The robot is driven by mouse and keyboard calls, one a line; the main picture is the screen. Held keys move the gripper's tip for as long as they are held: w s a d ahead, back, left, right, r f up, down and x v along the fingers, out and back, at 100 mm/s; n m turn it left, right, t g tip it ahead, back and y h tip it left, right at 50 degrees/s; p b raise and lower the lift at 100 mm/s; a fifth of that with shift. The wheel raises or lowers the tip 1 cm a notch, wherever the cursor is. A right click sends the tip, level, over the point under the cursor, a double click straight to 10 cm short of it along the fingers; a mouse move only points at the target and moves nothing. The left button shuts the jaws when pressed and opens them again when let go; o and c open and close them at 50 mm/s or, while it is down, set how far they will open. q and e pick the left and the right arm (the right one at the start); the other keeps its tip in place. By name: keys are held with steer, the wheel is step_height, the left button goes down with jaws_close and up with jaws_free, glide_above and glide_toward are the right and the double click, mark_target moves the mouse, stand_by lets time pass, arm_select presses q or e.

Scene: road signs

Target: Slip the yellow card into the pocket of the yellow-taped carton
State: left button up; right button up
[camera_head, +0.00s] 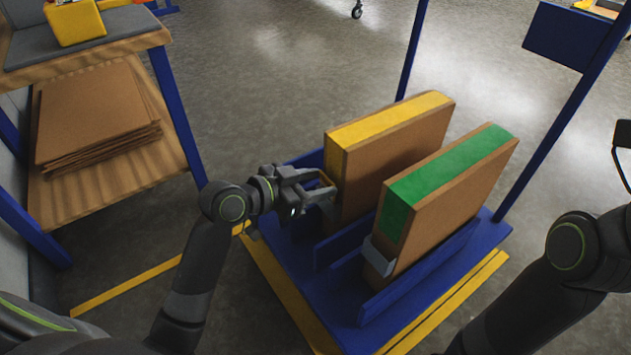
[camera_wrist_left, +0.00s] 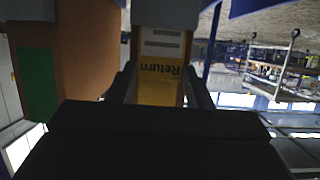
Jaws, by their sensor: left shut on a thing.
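The yellow-taped carton (camera_head: 385,125) stands upright in a blue rack. In the left wrist view the gripper is shut on the yellow card (camera_wrist_left: 158,92), which shows a "Return" print and a grey lined area. A plain grey surface, which looks like the pocket (camera_wrist_left: 165,13), lies at the card's far end. I cannot tell whether the card's end is inside it or only beside it. In the head view the gripper mostly hides the card. My right gripper is out of view.
A green-taped carton (camera_head: 450,175) with a grey pocket (camera_head: 379,257) stands to the right in the same blue rack (camera_head: 345,325). A wooden shelf with stacked cardboard (camera_head: 95,115) is at the left. Blue posts rise behind and right of the cartons.

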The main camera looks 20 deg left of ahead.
arm_select(q)
steer(key=o, duration=1)
steer(key=p+v, duration=0.7)
steer(key=v, duration=1)
steer(key=shift+s, duration=0.2)
